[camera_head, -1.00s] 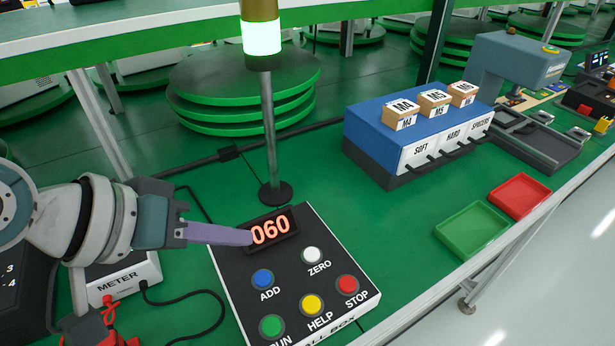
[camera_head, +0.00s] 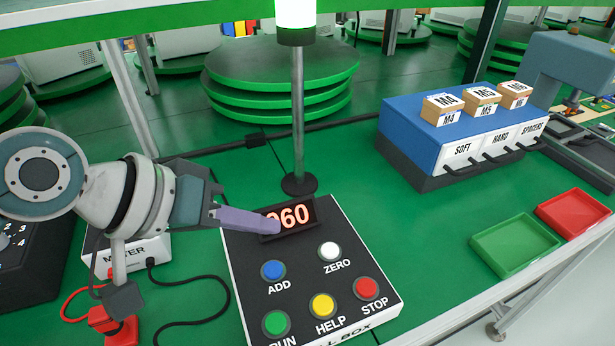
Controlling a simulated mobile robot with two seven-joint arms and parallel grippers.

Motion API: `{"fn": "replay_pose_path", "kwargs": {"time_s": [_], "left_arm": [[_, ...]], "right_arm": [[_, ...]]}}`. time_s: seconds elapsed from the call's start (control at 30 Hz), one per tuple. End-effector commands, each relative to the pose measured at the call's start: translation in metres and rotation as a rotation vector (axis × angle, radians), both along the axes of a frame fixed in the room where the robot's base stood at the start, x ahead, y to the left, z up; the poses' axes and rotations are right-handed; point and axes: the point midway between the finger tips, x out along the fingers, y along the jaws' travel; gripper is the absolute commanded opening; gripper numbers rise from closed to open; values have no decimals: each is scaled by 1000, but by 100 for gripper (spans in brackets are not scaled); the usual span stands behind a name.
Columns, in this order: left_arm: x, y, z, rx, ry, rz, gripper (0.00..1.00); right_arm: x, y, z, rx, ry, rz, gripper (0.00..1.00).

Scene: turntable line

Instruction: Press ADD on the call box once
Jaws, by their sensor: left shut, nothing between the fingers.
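The call box (camera_head: 300,253) is a black-topped box with a white body on the green bench. Its blue ADD button (camera_head: 272,270) is at the left of the upper button row, beside the white ZERO button (camera_head: 330,251). Its red-digit display (camera_head: 291,215) seems to read 060, with the first digit partly hidden by my gripper. My left gripper (camera_head: 276,226) is shut and empty. Its purple fingers point right, in front of the display's left end and above ADD in the picture, apart from the button. My right gripper is not in view.
The green RUN (camera_head: 276,322), yellow HELP (camera_head: 322,305) and red STOP (camera_head: 366,288) buttons form the front row. A lamp post (camera_head: 298,120) stands behind the box. A meter (camera_head: 128,255) with cables is at left. A blue drawer unit (camera_head: 410,128) and green tray (camera_head: 515,245) are at right.

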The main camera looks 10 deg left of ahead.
Motion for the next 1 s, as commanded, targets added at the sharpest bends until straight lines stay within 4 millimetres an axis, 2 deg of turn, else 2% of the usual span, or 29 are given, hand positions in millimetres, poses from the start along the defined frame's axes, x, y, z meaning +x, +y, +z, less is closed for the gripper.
{"fn": "replay_pose_path", "kwargs": {"time_s": [0.03,0.3,0.53,1.0], "left_arm": [[0,0,-14,0,0,0,0],[0,0,-49,0,-2,1,0],[0,0,-67,-1,1,1,0],[0,0,-67,-1,-1,0,0]], "right_arm": [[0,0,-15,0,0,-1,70],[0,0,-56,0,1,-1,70],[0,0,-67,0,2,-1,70],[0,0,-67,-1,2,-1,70]]}}
